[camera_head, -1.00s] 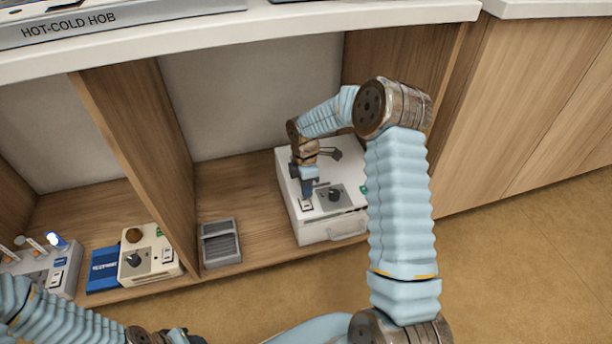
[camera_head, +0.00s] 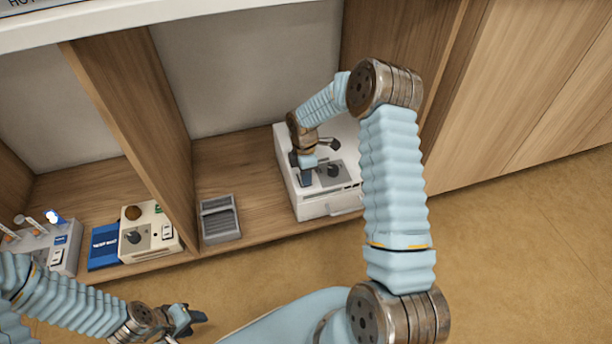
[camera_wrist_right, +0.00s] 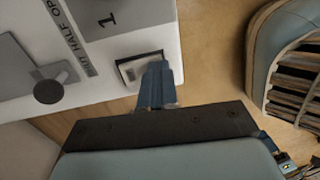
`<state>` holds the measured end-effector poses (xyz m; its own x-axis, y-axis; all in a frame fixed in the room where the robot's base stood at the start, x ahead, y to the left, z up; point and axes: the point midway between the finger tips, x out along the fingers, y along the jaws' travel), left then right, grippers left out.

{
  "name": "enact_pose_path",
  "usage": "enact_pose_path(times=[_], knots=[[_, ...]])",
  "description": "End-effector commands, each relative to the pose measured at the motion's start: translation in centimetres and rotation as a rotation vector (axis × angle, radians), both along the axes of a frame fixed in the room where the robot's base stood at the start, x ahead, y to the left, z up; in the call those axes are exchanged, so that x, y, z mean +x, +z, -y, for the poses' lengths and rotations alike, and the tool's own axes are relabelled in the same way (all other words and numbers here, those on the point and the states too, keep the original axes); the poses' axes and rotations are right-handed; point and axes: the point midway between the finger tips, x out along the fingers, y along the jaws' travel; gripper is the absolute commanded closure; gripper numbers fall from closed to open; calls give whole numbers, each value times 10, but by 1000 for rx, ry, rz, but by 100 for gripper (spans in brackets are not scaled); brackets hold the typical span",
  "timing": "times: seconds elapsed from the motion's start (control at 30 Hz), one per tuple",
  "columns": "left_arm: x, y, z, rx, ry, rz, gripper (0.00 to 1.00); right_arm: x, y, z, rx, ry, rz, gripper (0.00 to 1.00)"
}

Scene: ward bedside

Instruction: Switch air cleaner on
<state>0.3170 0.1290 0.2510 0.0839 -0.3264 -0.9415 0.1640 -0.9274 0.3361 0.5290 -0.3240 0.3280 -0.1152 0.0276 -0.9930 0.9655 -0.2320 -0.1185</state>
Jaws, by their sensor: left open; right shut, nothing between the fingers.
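A white box-shaped unit (camera_head: 318,207) stands in the right compartment of the low shelf; I cannot read a name on it. Its top carries a dark knob (camera_head: 333,171) on a grey plate, a lever and a small rocker switch. My right gripper (camera_head: 306,182) is shut and empty, its fingertips down at the switch and hiding it in the head view. In the right wrist view the fingertips (camera_wrist_right: 157,74) overlap the switch (camera_wrist_right: 133,69); I cannot tell whether they touch or press it. My left gripper (camera_head: 190,318) is open and empty, low in front of the shelf.
A grey slatted tray (camera_head: 220,219) lies left of the unit. Beyond a wooden divider (camera_head: 135,120) stand a cream control box (camera_head: 150,232), a blue box (camera_head: 104,246) and a grey device with vials (camera_head: 63,250). A white counter edge (camera_head: 110,25) overhangs the shelf.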

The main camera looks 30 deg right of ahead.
Motion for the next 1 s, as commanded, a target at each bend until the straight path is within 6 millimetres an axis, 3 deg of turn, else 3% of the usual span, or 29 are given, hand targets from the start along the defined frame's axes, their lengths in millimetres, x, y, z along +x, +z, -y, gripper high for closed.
enact_pose_path(times=[0.8, 1.0], knots=[[0, 1, 1, -1, -1, 1, 57, 14, 5, 3, 1, 0, -3, 100], [-1, 14, 3, -4, -5, -2, 57, 14, 25, -4, 0, 1, -1, 100]])
